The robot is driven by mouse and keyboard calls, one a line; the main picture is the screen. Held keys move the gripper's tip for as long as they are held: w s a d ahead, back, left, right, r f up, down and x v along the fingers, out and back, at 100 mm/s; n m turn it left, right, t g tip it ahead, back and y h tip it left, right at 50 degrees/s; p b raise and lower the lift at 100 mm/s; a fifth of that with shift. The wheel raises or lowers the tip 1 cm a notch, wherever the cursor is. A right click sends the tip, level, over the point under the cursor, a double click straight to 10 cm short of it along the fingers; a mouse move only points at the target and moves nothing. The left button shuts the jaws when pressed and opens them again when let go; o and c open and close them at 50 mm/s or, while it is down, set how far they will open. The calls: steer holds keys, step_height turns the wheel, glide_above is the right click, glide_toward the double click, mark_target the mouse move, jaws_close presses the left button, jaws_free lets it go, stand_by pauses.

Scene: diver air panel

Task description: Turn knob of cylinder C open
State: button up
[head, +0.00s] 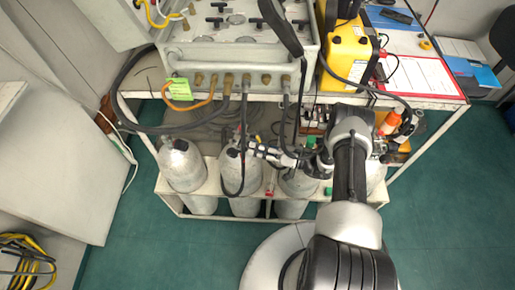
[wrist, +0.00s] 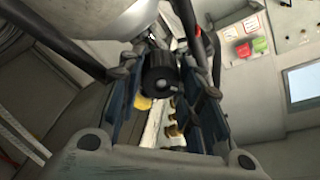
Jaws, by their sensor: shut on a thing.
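Several grey cylinders stand upright in a pale rack below the bench. The leftmost cylinder (head: 181,168) and the second from left (head: 236,172) show clearly; a third (head: 297,184) is partly hidden by my arm. I cannot read which is C. My gripper (head: 257,149) reaches left to the top of the second cylinder, shut on its knob. In the wrist view, a black round knob (wrist: 158,74) sits between the two fingers of my gripper (wrist: 163,66). The knob's turned position cannot be told.
Dark hoses (head: 243,122) hang from the grey air panel (head: 235,57) close around my gripper. A green tag (head: 180,89) hangs on the panel's left. A yellow case (head: 346,54) and a red-edged sheet (head: 420,76) lie on the bench (head: 440,115). Green floor is free at front left.

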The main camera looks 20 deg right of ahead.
steer(key=n, duration=0.3)
steer(key=shift+n, duration=0.3)
stand_by(0.3)
steer(key=o, duration=1.1)
step_height(320, 180, up, 10)
steer(key=shift+r, duration=0.1)
